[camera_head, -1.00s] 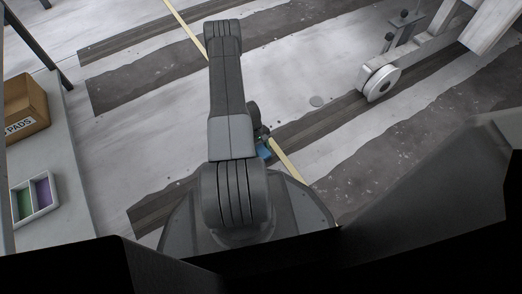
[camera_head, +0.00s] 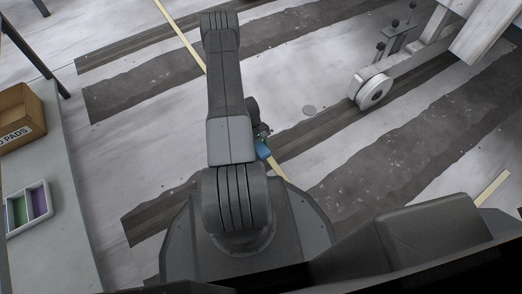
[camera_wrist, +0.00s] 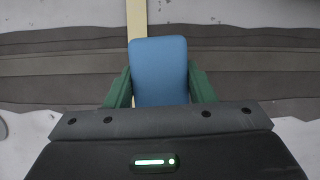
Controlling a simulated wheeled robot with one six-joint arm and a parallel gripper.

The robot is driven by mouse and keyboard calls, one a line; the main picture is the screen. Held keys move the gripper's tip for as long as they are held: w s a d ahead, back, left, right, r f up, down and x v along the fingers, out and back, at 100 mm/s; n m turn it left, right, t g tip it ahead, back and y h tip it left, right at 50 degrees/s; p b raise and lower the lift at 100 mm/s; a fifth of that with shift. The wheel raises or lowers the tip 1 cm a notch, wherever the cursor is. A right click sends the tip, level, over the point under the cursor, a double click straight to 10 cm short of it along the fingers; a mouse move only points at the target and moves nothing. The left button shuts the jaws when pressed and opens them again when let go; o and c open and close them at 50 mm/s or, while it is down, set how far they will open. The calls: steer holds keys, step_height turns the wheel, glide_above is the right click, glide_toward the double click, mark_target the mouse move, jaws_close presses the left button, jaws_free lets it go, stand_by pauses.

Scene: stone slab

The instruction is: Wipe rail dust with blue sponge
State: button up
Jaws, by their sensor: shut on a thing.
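A blue sponge (camera_wrist: 158,70) is held between the green fingers of my gripper (camera_wrist: 160,84) in the wrist view. In the head view the sponge (camera_head: 263,149) shows as a small blue patch beside my arm, and most of my gripper is hidden there. A dark grey rail strip (camera_head: 318,127) runs diagonally under the sponge; in the wrist view the rail (camera_wrist: 60,64) crosses behind it from side to side. Whether the sponge touches the rail cannot be told. Ragged dark bands (camera_head: 400,160) lie along the floor beside the rail.
A white wheeled frame (camera_head: 410,62) stands with its wheel (camera_head: 373,92) on the rail to the right. A yellow line (camera_head: 180,36) crosses the floor. At left, a grey bench (camera_head: 58,190) holds a cardboard box (camera_head: 22,112) and a tray (camera_head: 47,204) with coloured pieces.

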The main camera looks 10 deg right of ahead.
steer(key=shift+r, duration=1)
